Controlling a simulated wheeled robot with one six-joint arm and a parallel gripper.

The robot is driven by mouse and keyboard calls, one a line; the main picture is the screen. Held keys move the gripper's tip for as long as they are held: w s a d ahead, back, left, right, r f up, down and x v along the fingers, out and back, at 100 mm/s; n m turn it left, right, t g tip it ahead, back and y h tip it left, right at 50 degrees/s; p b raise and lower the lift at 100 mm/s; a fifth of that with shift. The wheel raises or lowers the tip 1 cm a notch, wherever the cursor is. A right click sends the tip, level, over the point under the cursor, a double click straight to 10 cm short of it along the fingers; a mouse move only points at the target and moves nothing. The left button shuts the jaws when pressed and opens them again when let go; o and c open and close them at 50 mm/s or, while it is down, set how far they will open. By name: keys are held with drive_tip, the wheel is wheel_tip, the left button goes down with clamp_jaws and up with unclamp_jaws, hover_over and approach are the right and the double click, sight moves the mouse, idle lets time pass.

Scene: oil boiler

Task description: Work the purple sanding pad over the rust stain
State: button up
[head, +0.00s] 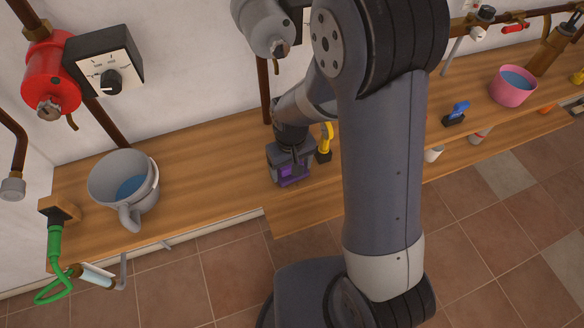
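My gripper (291,165) points down at the middle of the wooden bench, near its front edge. It is shut on the purple sanding pad (291,176), which shows as a purple block at the fingertips. The pad is low over the bench top; I cannot tell whether it touches the wood. I see no rust stain; my arm and gripper cover part of the bench.
A yellow-handled tool (325,142) stands just right of my gripper. At right are a blue-handled tool (458,112) and a pink tub (513,86).

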drive_tip(key=shift+s+d, duration=0.15)
drive_tip(key=shift+s, duration=0.4)
drive_tip(key=shift+s+d, duration=0.15)
drive_tip(key=shift+s, duration=0.35)
drive_tip(key=shift+w+a+f, duration=0.1)
drive_tip(key=shift+w+a, duration=0.05)
drive_tip(key=shift+w, duration=0.4)
drive_tip(key=shift+w+a+f, duration=0.1)
drive_tip(key=shift+w+a, duration=0.05)
drive_tip(key=shift+w, duration=0.4)
drive_tip(key=shift+c, duration=0.2)
drive_tip(key=shift+s+d+b, duration=0.15)
drive_tip(key=shift+s+b, duration=0.05)
drive_tip(key=shift+s, duration=0.4)
drive_tip(key=shift+s+d+b, duration=0.15)
drive_tip(key=shift+s, duration=0.4)
drive_tip(key=shift+c, duration=0.2)
drive_tip(key=shift+w+a+r, duration=0.15)
drive_tip(key=shift+w, duration=0.45)
drive_tip(key=shift+r, duration=0.1)
wheel_tip(320, 180, up, 7)
drive_tip(key=p, duration=0.5)
drive_tip(key=shift+p, duration=0.3)
